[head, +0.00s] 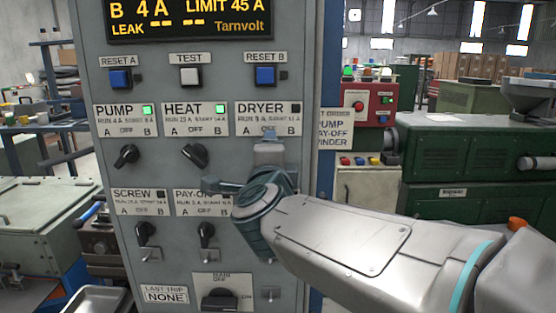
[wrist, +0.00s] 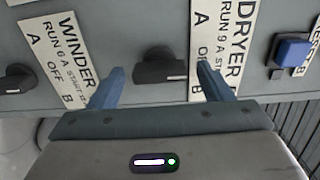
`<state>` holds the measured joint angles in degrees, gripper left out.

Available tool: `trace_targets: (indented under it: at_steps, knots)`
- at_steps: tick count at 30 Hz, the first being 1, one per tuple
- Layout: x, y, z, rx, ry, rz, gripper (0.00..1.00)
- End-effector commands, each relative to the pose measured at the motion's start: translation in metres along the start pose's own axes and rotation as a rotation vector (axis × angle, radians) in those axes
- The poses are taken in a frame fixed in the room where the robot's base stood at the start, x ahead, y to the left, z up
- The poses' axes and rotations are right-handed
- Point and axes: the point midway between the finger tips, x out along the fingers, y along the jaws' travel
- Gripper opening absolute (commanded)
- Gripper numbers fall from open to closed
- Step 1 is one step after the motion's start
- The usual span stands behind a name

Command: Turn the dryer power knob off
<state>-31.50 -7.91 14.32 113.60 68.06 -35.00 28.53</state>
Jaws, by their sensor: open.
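The dryer label (head: 268,119) is on the grey panel, and its small lamp is dark. In the head view my gripper (head: 262,170) is in front of the spot below this label and hides the knob. In the wrist view the dryer label (wrist: 222,60) is at right. The black dryer knob (wrist: 152,70) lies between my open fingertips (wrist: 160,78), with a gap on each side. Its handle lies across the picture, its white mark towards the OFF side of the label. The right finger covers part of the label. I cannot tell how deep the fingers reach.
The pump knob (head: 126,156) and heat knob (head: 195,155) are tilted, with green lamps. The screw knob (head: 145,234) and pay-off knob (head: 206,235) are upright. The winder knob (wrist: 18,80) is left of my gripper in the wrist view. A blue reset button (wrist: 291,50) is at right.

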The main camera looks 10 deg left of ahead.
Motion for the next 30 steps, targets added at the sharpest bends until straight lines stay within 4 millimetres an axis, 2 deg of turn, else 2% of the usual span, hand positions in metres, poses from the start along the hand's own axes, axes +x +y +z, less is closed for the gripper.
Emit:
trace_targets:
  at_steps: [4,8,21,25,30]
  knots:
    - [-0.003,-0.001,0.000,0.000,0.000,-0.001,0.73]
    - [-0.017,-0.001,0.000,0.001,-0.001,-0.002,0.73]
    - [-0.102,-0.002,0.000,0.001,-0.001,-0.004,0.73]
    - [-0.121,-0.001,0.000,0.001,-0.001,-0.003,0.73]
    - [-0.135,0.000,0.000,0.000,0.000,-0.001,0.73]
